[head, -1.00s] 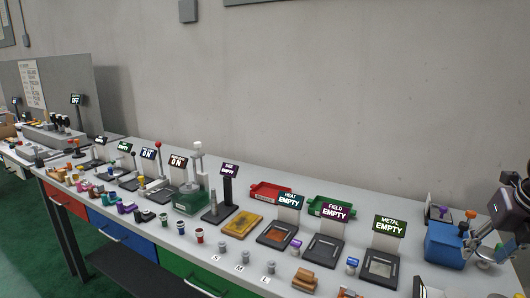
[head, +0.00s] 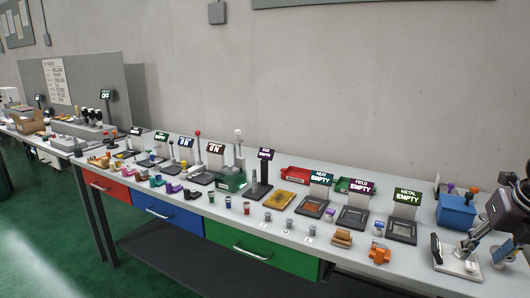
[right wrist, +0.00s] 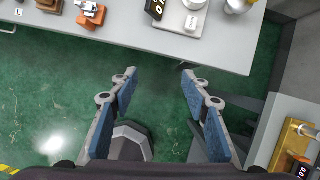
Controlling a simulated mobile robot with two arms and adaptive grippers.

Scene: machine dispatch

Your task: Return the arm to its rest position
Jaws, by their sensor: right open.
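My right gripper (head: 488,246) is at the right edge of the head view, in front of the scale and blue box end of the bench. In the right wrist view the right gripper (right wrist: 160,88) is open, with its two blue-padded fingers spread wide and nothing between them. Below them is green floor (right wrist: 60,110), just off the front edge of the bench (right wrist: 140,42). My left gripper is not in view.
The long bench (head: 300,255) bears a blue box (head: 456,211), an orange part (head: 379,254), wooden blocks (head: 342,238) and stations with signs such as METAL EMPTY (head: 405,198). A scale (right wrist: 182,16) is near the bench edge. Another surface (right wrist: 300,115) stands at lower right.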

